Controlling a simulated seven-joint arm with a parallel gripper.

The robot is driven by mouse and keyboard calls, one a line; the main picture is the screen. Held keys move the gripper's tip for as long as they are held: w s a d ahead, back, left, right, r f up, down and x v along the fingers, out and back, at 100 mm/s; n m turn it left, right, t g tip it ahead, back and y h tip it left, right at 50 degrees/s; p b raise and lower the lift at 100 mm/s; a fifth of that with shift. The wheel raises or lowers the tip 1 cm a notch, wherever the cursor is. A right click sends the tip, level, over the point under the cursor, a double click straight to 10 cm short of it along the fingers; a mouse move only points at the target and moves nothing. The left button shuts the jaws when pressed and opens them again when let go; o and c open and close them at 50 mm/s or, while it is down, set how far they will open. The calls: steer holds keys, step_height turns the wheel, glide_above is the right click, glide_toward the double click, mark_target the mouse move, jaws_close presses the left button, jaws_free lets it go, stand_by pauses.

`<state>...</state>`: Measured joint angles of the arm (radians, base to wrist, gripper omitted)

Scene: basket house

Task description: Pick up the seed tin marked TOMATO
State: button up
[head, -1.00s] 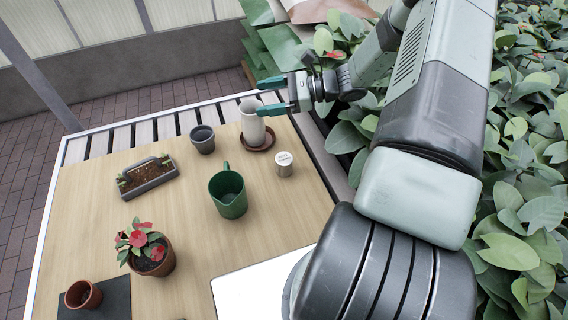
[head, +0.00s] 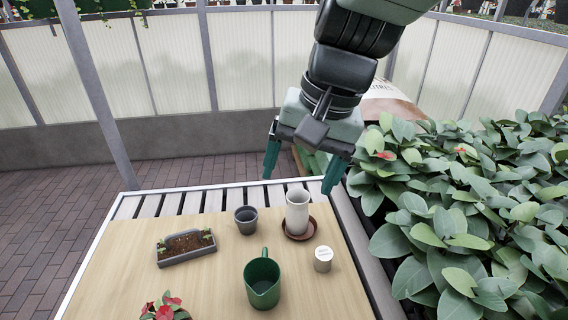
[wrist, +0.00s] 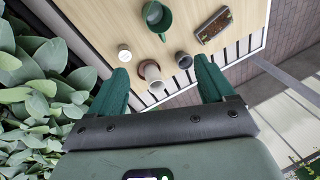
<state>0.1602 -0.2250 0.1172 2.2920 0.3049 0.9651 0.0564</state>
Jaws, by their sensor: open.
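A small round tin (head: 322,259) with a pale lid and metallic side stands upright on the wooden table, right of the green watering can. Its lid lettering is too small to read, so I cannot confirm TOMATO. It also shows in the wrist view as a small pale-topped tin (wrist: 124,52) near the tip of the left finger in the picture. My gripper (head: 299,183) is open and empty, its green fingers pointing down above the table's far end. In the head view it is above and beyond the tin, apart from it.
A grey cup (head: 246,219), green watering can (head: 262,283), seedling trough (head: 187,247) and red-flowered plant (head: 168,308) share the table. Dense leaves (head: 450,220) border the right side.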

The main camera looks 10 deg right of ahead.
steer(key=s+a+f+g+y, duration=0.1)
steer(key=s+f+g+y, duration=0.25)
steer(key=s+f, duration=0.35)
steer(key=w+d+f+m+t+y, duration=0.4)
steer(key=w+f+m+t+y, duration=0.7)
steer(key=m, duration=0.7)
steer(key=w+d+f+m+t+h, duration=0.2)
steer(key=d+f+m+t+h, duration=0.65)
steer(key=f+m+h, duration=0.4)
glide_toward(320, 248)
steer(key=w, duration=0.2)
steer(key=shift+w+a+f+h, duration=0.3)
steer(key=shift+f, duration=0.1)
steer(key=shift+w+a, duration=0.15)
steer(key=shift+w, duration=0.45)
steer(key=shift+x, duration=3.15)
steer(key=c, duration=1.1)
